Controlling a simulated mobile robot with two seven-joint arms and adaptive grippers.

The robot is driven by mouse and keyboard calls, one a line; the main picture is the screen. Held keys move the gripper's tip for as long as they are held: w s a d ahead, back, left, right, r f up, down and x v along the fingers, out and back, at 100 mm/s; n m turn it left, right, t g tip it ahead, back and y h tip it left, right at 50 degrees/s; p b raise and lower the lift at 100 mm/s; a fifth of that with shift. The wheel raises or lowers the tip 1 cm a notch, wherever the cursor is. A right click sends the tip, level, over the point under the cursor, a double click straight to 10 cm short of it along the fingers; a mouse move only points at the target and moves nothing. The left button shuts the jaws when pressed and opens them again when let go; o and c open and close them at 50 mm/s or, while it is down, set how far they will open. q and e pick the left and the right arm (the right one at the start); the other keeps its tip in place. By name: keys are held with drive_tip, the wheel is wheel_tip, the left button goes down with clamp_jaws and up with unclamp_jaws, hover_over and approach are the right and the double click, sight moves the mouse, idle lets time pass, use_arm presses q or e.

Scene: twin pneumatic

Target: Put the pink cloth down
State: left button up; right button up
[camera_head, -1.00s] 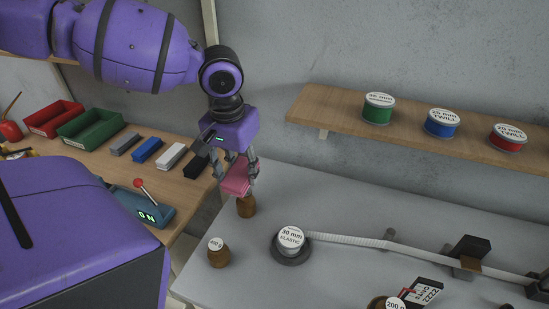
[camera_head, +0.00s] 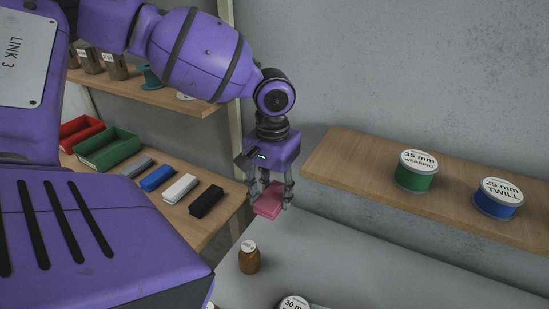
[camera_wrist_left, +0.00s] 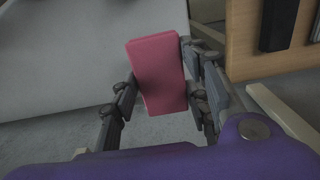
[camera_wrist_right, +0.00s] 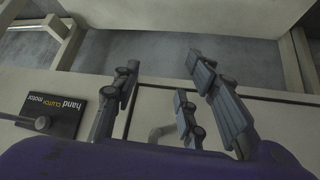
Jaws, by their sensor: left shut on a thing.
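The pink cloth (camera_head: 268,201) is a folded, block-like pad. My left gripper (camera_head: 272,193) is shut on it and holds it near the back left edge of the grey table (camera_head: 345,262). In the left wrist view the cloth (camera_wrist_left: 158,75) sits between the fingers, with the grey table top to its left and a floor-like grey area below. Whether the cloth touches anything beneath is not clear. My right gripper (camera_wrist_right: 160,75) shows only in its wrist view, with its fingers apart and nothing between them.
A brown bottle-like weight (camera_head: 249,259) stands in front of the cloth. A wooden shelf (camera_head: 345,163) at right bears a green spool (camera_head: 415,176) and a blue spool (camera_head: 497,203). A wooden side bench at left holds coloured blocks and a green bin (camera_head: 106,150).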

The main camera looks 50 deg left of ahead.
sight(273, 196)
use_arm(q)
wheel_tip(273, 196, down, 4)
drive_tip(key=shift+r+b, duration=0.25)
drive_tip(key=shift+b, duration=0.05)
drive_tip(key=shift+f, duration=0.55)
drive_tip(key=shift+f+b, duration=0.45)
drive_tip(key=shift+f, duration=1.15)
drive_tip(key=shift+f, duration=0.15)
drive_tip(key=o, duration=1)
